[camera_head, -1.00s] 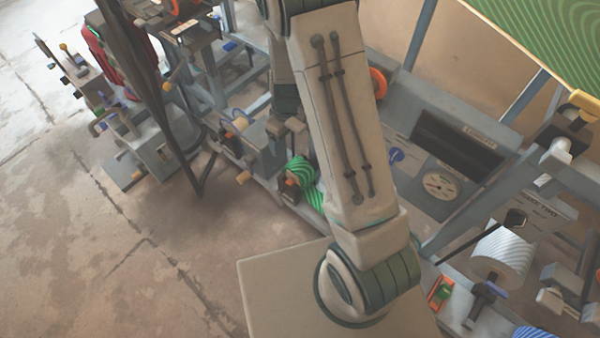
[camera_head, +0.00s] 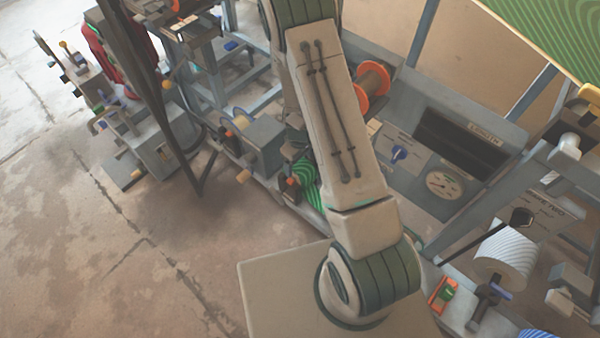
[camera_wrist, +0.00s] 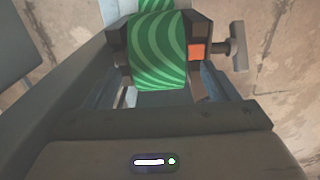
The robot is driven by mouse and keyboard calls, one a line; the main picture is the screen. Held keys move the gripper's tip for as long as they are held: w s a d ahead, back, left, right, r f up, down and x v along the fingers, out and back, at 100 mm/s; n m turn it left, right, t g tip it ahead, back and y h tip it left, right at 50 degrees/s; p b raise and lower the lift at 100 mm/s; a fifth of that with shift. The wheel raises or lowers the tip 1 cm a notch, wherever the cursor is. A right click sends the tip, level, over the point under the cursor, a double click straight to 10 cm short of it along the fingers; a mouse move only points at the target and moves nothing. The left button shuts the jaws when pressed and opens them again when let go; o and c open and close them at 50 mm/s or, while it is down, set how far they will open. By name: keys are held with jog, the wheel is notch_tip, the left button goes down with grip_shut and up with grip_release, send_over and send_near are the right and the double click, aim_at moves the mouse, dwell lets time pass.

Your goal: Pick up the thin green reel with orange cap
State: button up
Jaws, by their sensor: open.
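A green reel with lighter wavy stripes (camera_wrist: 158,50) is at the top centre of the wrist view. A small orange patch (camera_wrist: 197,51) sits on a dark block at its right side; I cannot tell whether this is the reel's cap. In the head view the green reel (camera_head: 309,180) shows partly beside my arm, low on the machine's left side. My gripper (camera_wrist: 160,68) is open, with the reel ahead of and between its fingers. I cannot tell whether either finger touches it. The arm hides my gripper in the head view.
A grey T-shaped handle (camera_wrist: 238,46) stands right of the reel. A copper-coloured spool with orange flanges (camera_head: 372,86) is behind my arm. A grey panel with a dial (camera_head: 444,184) and a white ribbed roll (camera_head: 502,257) lie to the right.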

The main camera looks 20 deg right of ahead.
aim_at(300, 164)
jog(key=shift+d+f, duration=0.1)
jog(key=shift+f, duration=1.4)
jog(key=c, duration=1.5)
jog(key=shift+r, duration=0.15)
notch_tip(300, 164, up, 12)
jog(key=shift+r+p, duration=0.15)
jog(key=shift+p, duration=0.7)
jog(key=s+a, duration=0.2)
jog(key=a, duration=0.3)
jog(key=s+a, duration=0.2)
jog(key=a, duration=0.4)
jog(key=s+a, duration=0.3)
jog(key=a, duration=0.2)
jog(key=shift+s+a+f, duration=0.1)
jog(key=shift+a+f, duration=0.15)
jog(key=shift+a, duration=0.05)
